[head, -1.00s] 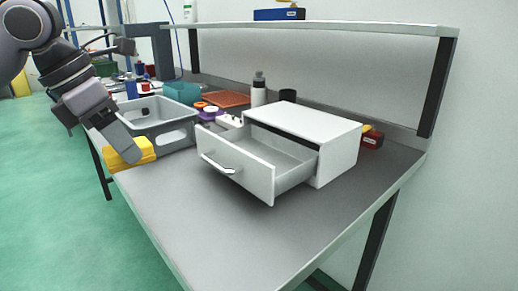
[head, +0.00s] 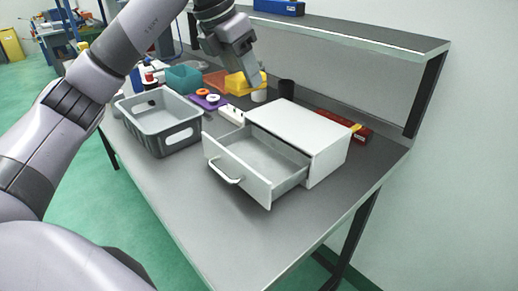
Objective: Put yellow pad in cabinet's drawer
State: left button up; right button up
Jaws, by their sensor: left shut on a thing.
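The yellow pad (head: 241,84) is held in my left gripper (head: 250,72), which is shut on it. The gripper holds it up above the far side of the workbench, behind and a little left of the cabinet. The white cabinet (head: 303,130) stands on the bench. Its drawer (head: 259,165) is pulled out toward the front left and its visible inside is empty. The pad is apart from the drawer. My right gripper is not in view.
A grey crate (head: 158,130) stands left of the drawer. A white block (head: 232,115), a purple item (head: 207,102) and a black cup (head: 286,88) are behind the drawer and cabinet. A red box (head: 345,126) lies to the right. The bench front (head: 215,225) is clear.

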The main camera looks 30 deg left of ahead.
aim_at(263, 162)
pick_arm(q)
jog(key=shift+w+d+r+p, duration=0.2)
jog(key=shift+w+d+r, duration=0.1)
jog(key=shift+d, duration=0.15)
jog(key=shift+w+d+r+p, duration=0.15)
jog(key=shift+w+d+r, duration=0.15)
jog(key=shift+d, duration=0.15)
jog(key=shift+w+d+f, duration=0.1)
jog(key=shift+f, duration=0.1)
notch_tip(263, 162, down, 20)
jog(key=shift+r, duration=0.2)
jog(key=shift+f, duration=0.2)
jog(key=o, duration=1.2)
jog(key=shift+r, duration=0.1)
jog(key=shift+r, duration=0.1)
jog(key=b+v, duration=0.1)
jog(key=v, duration=1.1)
